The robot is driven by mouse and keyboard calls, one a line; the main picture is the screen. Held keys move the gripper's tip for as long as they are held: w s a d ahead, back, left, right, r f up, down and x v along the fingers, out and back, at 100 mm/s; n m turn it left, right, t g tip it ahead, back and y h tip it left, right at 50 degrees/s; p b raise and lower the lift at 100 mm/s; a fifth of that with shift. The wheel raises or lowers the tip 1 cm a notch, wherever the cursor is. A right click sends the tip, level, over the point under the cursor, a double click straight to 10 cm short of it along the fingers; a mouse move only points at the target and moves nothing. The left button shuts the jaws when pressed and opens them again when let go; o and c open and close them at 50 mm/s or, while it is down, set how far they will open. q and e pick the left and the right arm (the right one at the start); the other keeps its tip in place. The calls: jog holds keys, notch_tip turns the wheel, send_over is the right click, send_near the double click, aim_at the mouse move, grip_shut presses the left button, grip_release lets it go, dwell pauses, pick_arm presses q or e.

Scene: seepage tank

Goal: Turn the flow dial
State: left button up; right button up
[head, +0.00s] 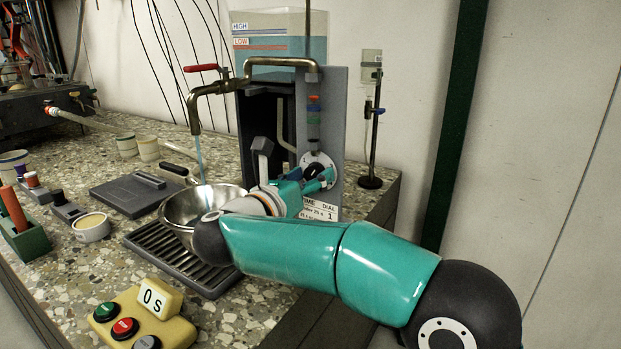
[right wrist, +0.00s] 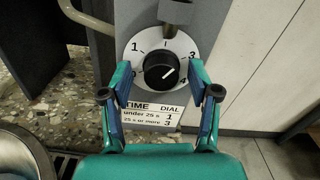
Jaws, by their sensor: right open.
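The flow dial (right wrist: 159,71) is a round black knob on a white numbered disc, on the front of a grey panel. In the right wrist view its light mark points up and to the right, roughly toward the 3. The dial also shows in the head view (head: 316,160), partly covered by my gripper. My right gripper (right wrist: 161,80) is open, with one finger on each side of the knob and visible gaps between. It also shows in the head view (head: 324,178). My left gripper is out of view.
A label (right wrist: 153,114) below the dial reads under 25 s 1, 25 s or more 3. A tap (head: 195,110) runs water into a metal bowl (head: 173,212) on a slotted drain. A yellow timer box (head: 180,331) shows 0 s. A metal stand (head: 372,150) is right of the panel.

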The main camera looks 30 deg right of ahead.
jog(key=c, duration=1.1)
jog(key=shift+c, duration=0.3)
